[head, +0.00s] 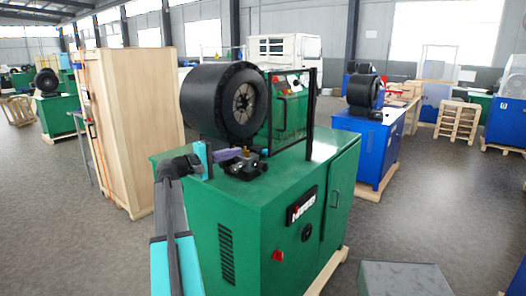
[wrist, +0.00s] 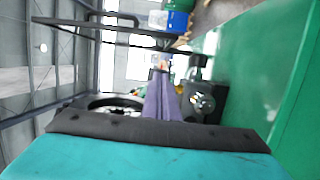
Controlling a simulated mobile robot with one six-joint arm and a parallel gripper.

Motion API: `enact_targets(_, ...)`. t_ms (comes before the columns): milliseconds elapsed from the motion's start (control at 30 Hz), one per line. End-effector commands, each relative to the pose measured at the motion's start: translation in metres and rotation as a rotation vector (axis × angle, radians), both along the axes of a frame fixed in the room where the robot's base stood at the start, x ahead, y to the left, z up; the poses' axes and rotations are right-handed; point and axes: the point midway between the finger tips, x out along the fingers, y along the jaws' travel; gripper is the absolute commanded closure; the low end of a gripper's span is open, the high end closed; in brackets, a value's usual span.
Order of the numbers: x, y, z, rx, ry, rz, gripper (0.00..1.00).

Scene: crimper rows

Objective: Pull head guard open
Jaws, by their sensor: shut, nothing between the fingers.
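The head guard (head: 311,108) is a thin black frame standing upright on the green crimper's top, to the right of the round black crimping head (head: 213,98). Its black bars also cross the upper left of the wrist view (wrist: 110,31). My gripper (head: 243,152) has purple fingers and is low over the cabinet top, just below the crimping head and left of the guard. In the wrist view the fingers (wrist: 160,72) are together with nothing between them. They appear apart from the guard bars.
The green cabinet (head: 240,205) stands below my arm, with its flat top partly bare. A tall wooden crate (head: 130,110) is at left. A blue crimper (head: 372,142) stands at right.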

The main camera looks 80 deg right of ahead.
Motion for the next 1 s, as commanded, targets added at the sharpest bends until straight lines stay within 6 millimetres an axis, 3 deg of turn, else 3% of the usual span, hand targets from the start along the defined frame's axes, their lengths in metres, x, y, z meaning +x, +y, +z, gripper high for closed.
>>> enact_targets(467, -0.004, -0.004, 0.000, 0.001, -0.001, 0.000, 1.00)
enact_targets(1000, -0.048, -0.052, 0.001, 0.003, -0.001, -0.002, 1.00)
